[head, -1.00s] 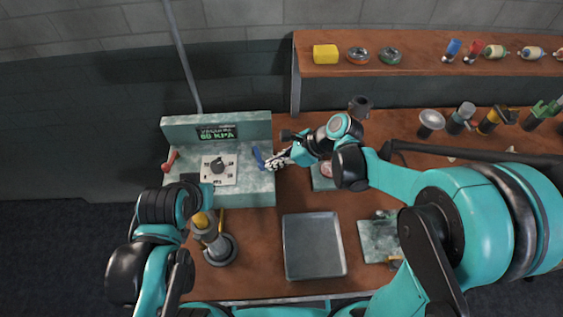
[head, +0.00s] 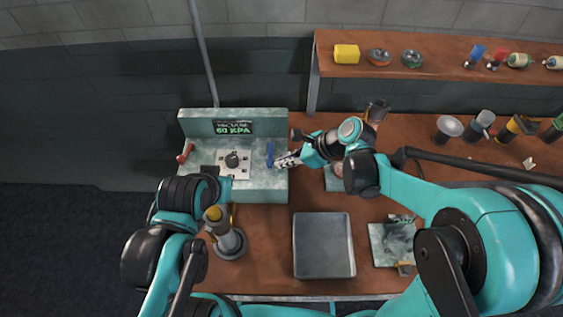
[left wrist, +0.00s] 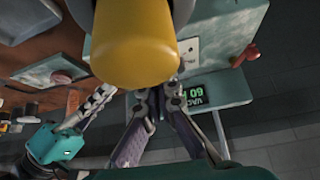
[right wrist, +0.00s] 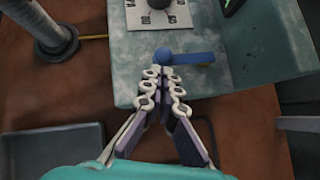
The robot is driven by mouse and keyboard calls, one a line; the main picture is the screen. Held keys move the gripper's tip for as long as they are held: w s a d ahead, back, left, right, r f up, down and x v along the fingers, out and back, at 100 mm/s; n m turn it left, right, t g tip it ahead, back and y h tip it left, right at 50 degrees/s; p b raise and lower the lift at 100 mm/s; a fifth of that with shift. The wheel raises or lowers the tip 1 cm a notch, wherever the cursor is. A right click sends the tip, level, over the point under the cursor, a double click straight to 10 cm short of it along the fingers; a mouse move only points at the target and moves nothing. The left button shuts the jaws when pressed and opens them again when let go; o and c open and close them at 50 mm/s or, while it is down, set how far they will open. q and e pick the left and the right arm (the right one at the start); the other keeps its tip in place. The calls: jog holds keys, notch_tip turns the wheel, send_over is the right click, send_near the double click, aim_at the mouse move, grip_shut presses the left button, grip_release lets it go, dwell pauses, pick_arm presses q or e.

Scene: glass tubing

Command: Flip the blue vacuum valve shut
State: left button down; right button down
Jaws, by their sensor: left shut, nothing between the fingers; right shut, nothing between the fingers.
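The blue valve handle (head: 269,155) is on the right part of the pale green panel unit (head: 262,187). In the right wrist view the handle (right wrist: 190,58) is a flat bar with a round knob at its left end. My right gripper (right wrist: 163,80) is shut and empty, its fingertips close to the knob; I cannot tell whether they touch it. In the head view this gripper (head: 285,160) is just right of the handle. My left gripper (left wrist: 158,95) is shut and empty, near the panel's left part. The display (head: 233,128) reads vacuum 60 KPA.
A dial (head: 232,160) and a red lever (head: 185,152) are on the same unit. A yellow-topped post (head: 226,240) stands in front of it, close to my left arm. A grey tray (head: 323,246) lies to the right. A shelf (head: 440,70) runs behind.

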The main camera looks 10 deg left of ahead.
jog(key=shift+w+d, duration=0.25)
jog(key=shift+d+r, duration=0.1)
jog(key=shift+r, duration=0.05)
jog(key=v, duration=1.1)
jog(key=shift+s+d+r, duration=0.15)
jog(key=shift+d+r, duration=0.05)
